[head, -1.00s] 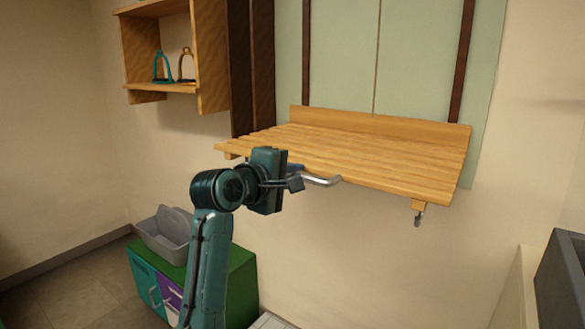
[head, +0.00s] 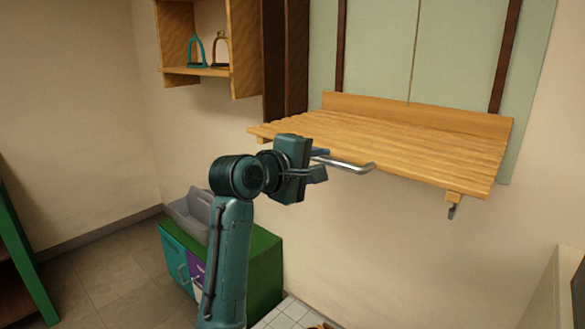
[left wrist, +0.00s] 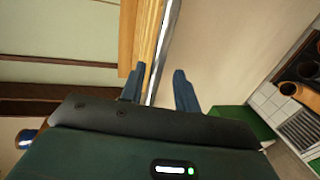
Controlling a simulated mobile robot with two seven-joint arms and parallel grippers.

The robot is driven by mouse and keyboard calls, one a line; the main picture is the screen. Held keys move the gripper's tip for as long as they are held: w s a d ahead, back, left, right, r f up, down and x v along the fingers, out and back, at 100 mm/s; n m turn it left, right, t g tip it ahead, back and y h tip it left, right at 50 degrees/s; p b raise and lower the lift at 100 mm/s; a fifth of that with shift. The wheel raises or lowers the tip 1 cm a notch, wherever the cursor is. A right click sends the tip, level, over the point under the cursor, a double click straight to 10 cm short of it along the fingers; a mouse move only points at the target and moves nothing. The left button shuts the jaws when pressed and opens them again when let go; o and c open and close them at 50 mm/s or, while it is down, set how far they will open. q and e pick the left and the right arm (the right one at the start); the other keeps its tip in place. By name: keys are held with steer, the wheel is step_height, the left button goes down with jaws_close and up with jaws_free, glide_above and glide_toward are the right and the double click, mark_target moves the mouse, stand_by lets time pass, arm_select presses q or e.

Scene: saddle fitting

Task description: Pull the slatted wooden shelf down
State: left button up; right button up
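The slatted wooden shelf (head: 420,140) juts out from the wall, roughly level. It also shows in the left wrist view (left wrist: 143,45). A bent metal bar handle (head: 350,165) runs below its front edge; in the left wrist view the bar (left wrist: 166,45) passes along the shelf edge. My left gripper (head: 320,168) is at the left part of the bar, below the shelf's front. In the left wrist view its fingers (left wrist: 159,90) stand apart, with the bar between them, closer to the left finger. Contact is not clear. My right gripper is not in view.
A wall cubby (head: 208,45) with two stirrups hangs at upper left. A low green cabinet (head: 262,250) with a grey tote (head: 190,215) stands below. A small metal hook (head: 452,212) hangs under the shelf's right side. The wall below the shelf is bare.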

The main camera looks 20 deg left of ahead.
arm_select(q)
steer(key=v, duration=1)
steer(key=shift+s, duration=0.15)
steer(key=shift+a+f, duration=0.1)
steer(key=shift+a, duration=0.05)
